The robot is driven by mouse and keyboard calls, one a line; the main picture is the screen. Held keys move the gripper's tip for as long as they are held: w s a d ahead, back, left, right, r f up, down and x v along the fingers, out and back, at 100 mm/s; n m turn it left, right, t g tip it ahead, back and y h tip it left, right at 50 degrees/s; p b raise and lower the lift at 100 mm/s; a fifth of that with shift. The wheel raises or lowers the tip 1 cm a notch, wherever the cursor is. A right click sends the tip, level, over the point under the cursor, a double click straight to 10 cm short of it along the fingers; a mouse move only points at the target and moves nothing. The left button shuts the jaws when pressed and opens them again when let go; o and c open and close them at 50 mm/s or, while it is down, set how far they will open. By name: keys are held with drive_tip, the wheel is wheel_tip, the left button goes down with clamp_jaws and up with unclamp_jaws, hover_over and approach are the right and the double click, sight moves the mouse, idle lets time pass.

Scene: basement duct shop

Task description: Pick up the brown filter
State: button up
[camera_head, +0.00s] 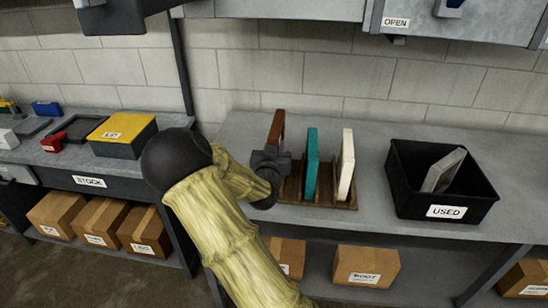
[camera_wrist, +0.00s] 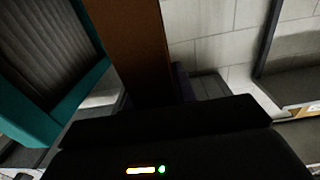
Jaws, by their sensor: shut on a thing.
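The brown filter (camera_head: 276,131) stands upright at the left end of a brown slotted rack (camera_head: 328,203) on the grey bench. My gripper (camera_head: 271,160) is at its near edge and is shut on it. In the wrist view the brown filter (camera_wrist: 130,45) rises from between the dark jaws (camera_wrist: 165,115), and its lower part is hidden. A teal filter (camera_head: 311,163) and a cream filter (camera_head: 346,165) stand in the rack to its right. The teal filter (camera_wrist: 45,70) also shows close on the left in the wrist view. I cannot tell whether the brown filter still touches the rack.
A black bin labelled USED (camera_head: 403,200) holding a grey filter (camera_head: 443,170) stands right of the rack. A yellow-lidded box (camera_head: 122,128) is on the left bench. A cabinet (camera_head: 460,20) hangs above. Bare bench lies between rack and bin.

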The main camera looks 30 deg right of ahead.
sight(275, 133)
wheel_tip(275, 133, up, 5)
drive_tip(key=shift+f, duration=0.2)
